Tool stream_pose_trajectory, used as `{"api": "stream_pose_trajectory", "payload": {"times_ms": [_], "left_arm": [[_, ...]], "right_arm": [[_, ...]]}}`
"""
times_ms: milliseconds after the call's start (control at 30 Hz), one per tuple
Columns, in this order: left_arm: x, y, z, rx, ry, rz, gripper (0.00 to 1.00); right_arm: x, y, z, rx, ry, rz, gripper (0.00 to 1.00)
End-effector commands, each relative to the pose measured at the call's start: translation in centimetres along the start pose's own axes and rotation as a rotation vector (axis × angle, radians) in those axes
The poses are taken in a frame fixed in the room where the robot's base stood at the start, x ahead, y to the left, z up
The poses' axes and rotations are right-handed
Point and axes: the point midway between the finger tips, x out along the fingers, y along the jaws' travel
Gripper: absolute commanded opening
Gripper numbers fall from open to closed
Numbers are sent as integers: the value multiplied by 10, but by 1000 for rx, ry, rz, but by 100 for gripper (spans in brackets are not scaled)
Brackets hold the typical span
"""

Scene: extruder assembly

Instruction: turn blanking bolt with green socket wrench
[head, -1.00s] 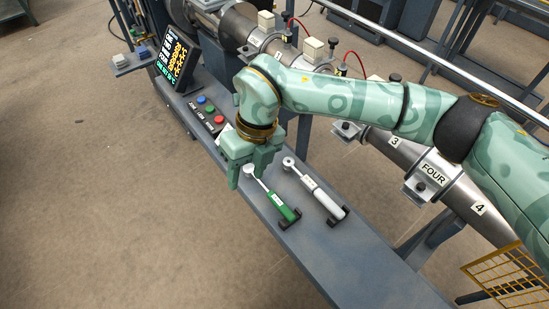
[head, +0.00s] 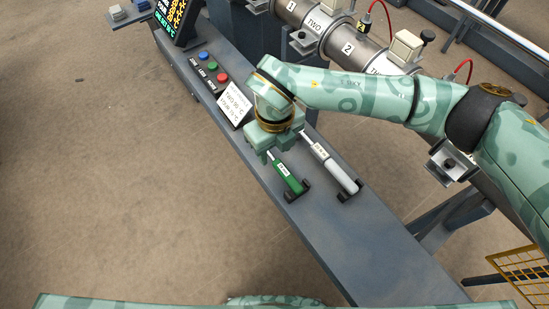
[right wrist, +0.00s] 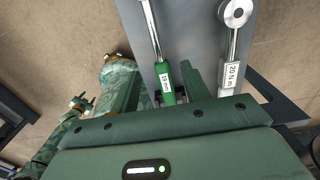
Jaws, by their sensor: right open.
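The green socket wrench (head: 288,177) lies on the grey bench, its handle end in a black holder. Its handle, labelled 19 mm, also shows in the right wrist view (right wrist: 166,84). My right gripper (head: 268,157) is open above the wrench, where the shank meets the handle, and hides the socket end in the head view. In the right wrist view its fingers stand on either side of the handle; I cannot tell whether they touch it. What seems to be my left gripper (right wrist: 84,103) shows small in the right wrist view. I cannot make out the blanking bolt.
A grey torque wrench (head: 333,169), labelled 20 N m, lies close beside the green one. A button panel (head: 208,72), white sign (head: 234,104) and display (head: 177,17) stand farther up the bench. The extruder barrel (head: 325,28) runs behind. The near bench (head: 375,255) is clear.

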Motion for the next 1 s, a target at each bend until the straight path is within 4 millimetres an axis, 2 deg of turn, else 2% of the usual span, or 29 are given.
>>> {"api": "stream_pose_trajectory", "payload": {"times_ms": [33, 133, 200, 400, 433, 567, 600, 867, 1000], "left_arm": [[8, 0, 6, 5, -18, 2, 50], [14, -7, 4, 24, -27, -8, 50], [15, -9, 3, 32, -31, -11, 50], [13, -10, 2, 35, -30, -12, 50], [12, -10, 2, 35, -30, -12, 50], [12, -10, 2, 35, -30, -12, 50], [13, -10, 2, 35, -30, -12, 50], [12, -10, 3, 35, -31, -12, 50], [7, -10, 1, 31, -20, -14, 50]], "right_arm": [[17, 0, -1, 0, 7, 5, 46], [34, 0, -2, 1, 7, 6, 46], [38, -1, -1, 1, 5, 4, 46], [35, -1, -1, 1, 1, 1, 46], [35, -1, -1, 1, 1, 1, 41], [35, -1, -1, 1, 1, 1, 5], [35, -1, -1, 1, 1, 1, 0], [35, -1, -1, 1, 0, 1, 0], [20, -1, 0, 1, -3, -1, 0]]}}
